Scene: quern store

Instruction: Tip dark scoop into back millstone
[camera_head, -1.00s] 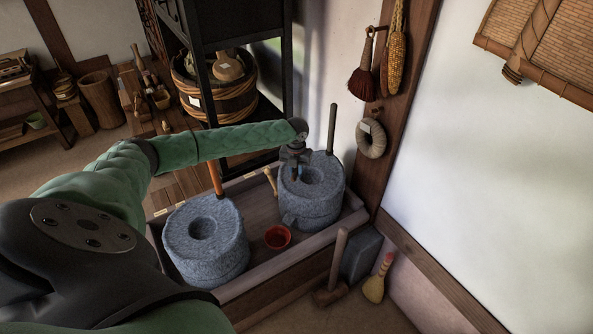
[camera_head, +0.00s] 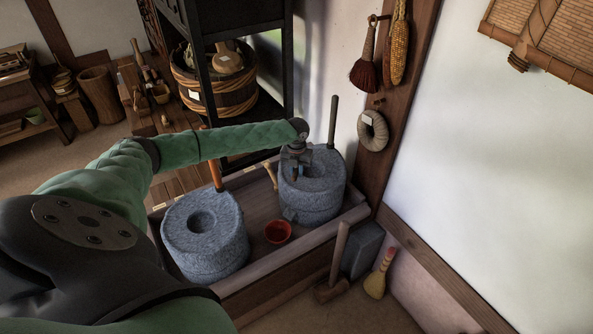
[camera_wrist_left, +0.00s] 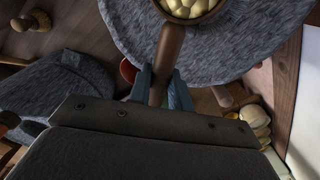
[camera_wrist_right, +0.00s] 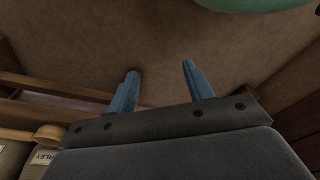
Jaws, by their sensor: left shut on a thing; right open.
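The back millstone (camera_head: 316,198), a round grey stone with a centre hole and an upright handle, stands at the far right of the wooden trough. My left gripper (camera_head: 294,172) is above its top, at the left side of the hole. In the left wrist view my left gripper (camera_wrist_left: 164,92) is shut on the brown handle of the dark scoop (camera_wrist_left: 168,45). The scoop's bowl holds pale kernels and is cut off by the top edge; it appears level over the grey stone. In the head view the scoop is hard to make out. My right gripper (camera_wrist_right: 157,85) is open and empty.
The front millstone (camera_head: 200,255) stands at the trough's left. A red bowl (camera_head: 278,232) sits between the stones. A mallet (camera_head: 335,270) and a brush (camera_head: 377,280) lean in front. A black shelf stands behind. A wooden spoon (camera_wrist_right: 45,133) shows in the right wrist view.

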